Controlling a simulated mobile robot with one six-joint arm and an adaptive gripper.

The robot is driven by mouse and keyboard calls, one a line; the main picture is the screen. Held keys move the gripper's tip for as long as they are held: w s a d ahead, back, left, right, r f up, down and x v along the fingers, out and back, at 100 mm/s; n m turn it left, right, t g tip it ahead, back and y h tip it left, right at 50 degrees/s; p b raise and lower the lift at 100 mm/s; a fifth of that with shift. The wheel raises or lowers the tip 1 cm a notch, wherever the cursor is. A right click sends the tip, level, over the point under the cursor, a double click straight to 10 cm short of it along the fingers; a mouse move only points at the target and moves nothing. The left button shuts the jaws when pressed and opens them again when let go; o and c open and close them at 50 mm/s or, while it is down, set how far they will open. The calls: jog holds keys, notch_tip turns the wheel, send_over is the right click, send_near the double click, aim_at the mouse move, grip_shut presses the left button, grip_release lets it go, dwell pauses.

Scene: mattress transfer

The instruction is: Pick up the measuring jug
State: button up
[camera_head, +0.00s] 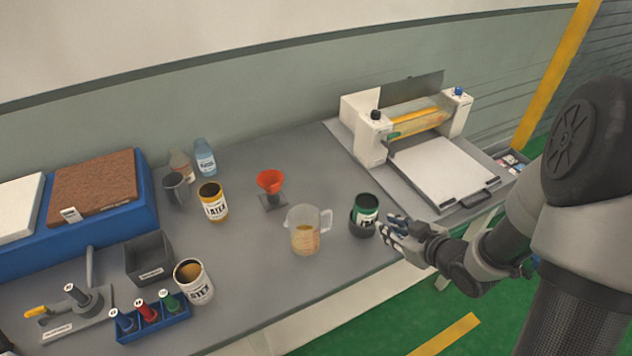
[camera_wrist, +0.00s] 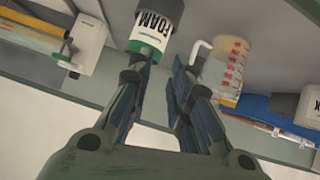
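The measuring jug (camera_head: 304,231) is clear with amber liquid in its lower part. It stands upright on the grey bench, handle to the right. In the wrist view the jug (camera_wrist: 226,72) shows to the right of my fingers, with red markings and its handle at left. My gripper (camera_head: 386,226) is to the right of the jug, apart from it, beside a green-and-white FOAM can (camera_head: 365,210). In the wrist view my gripper (camera_wrist: 158,78) has its fingers apart, with the can (camera_wrist: 154,28) just beyond the tips. I cannot tell whether a finger touches the can.
A red funnel (camera_head: 270,181) on a stand is behind the jug. Two LATEX cans (camera_head: 213,203) (camera_head: 195,283) stand left. A roller machine (camera_head: 420,140) is behind right. The bench in front of the jug is clear.

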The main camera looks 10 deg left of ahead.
jog(key=s+a+f+y, duration=0.2)
jog(key=a+f+y, duration=0.1)
jog(key=a, duration=0.1)
jog(key=b, duration=0.3)
send_near(329, 225)
jog(key=shift+y, duration=0.4)
jog(key=w+a, duration=0.1)
jog(key=w, duration=0.1)
jog(key=w+a, duration=0.2)
jog(key=shift+a+f, duration=0.15)
jog(key=shift+f, duration=0.05)
jog(key=b+x, duration=0.1)
jog(key=x, duration=0.1)
jog(key=b+x, duration=0.1)
jog(key=x, duration=0.2)
jog(key=shift+f, duration=0.2)
grip_shut()
jog(key=shift+r, duration=0.1)
